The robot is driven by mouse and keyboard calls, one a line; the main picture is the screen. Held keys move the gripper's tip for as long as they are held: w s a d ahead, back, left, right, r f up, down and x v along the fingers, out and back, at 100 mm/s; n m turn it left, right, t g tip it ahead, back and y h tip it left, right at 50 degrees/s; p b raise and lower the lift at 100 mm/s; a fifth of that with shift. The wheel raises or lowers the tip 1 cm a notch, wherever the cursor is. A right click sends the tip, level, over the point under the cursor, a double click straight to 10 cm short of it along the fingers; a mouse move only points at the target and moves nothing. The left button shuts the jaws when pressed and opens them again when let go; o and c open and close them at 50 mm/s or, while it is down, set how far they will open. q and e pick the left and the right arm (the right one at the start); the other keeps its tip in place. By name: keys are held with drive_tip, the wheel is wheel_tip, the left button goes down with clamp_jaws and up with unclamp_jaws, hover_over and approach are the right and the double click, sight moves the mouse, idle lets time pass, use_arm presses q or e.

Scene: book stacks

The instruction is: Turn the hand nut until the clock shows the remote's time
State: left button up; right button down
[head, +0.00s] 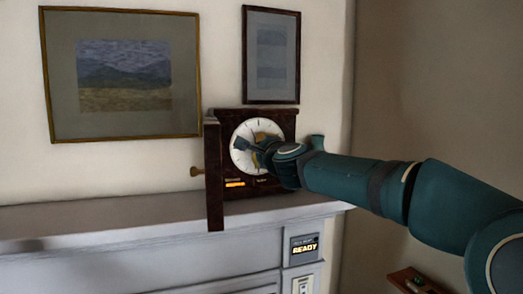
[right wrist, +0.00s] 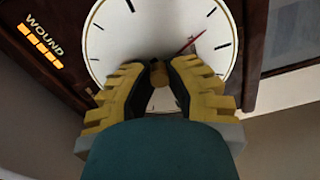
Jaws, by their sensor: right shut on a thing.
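A dark wooden clock (head: 287,122) stands on the mantel with its door (head: 214,175) swung open at the left. Its round white dial (head: 240,130) has black hour marks; it fills the top of the right wrist view (right wrist: 112,45). A thin red hand (right wrist: 190,42) points to the upper right in that view. My right gripper (head: 262,150) is at the dial's middle. In the right wrist view its yellow-backed fingers are shut on the small brass hand nut (right wrist: 159,75). The fingers hide the dial's centre and any other hand. The remote's time is not readable here. My left gripper is out of view.
A lit panel (head: 304,247) reading READY is on the mantel front. The clock's label WOUND (right wrist: 45,38) has lit amber bars. Two framed pictures (head: 193,75) (head: 296,50) hang behind. A small shelf (head: 405,275) is at lower right. The mantel (head: 100,215) is clear at left.

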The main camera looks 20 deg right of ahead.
idle(0.4)
drive_tip(key=c, duration=0.9)
unclamp_jaws()
drive_tip(key=shift+o, duration=0.2)
drive_tip(key=s, duration=1.2)
drive_tip(key=shift+d, duration=0.25)
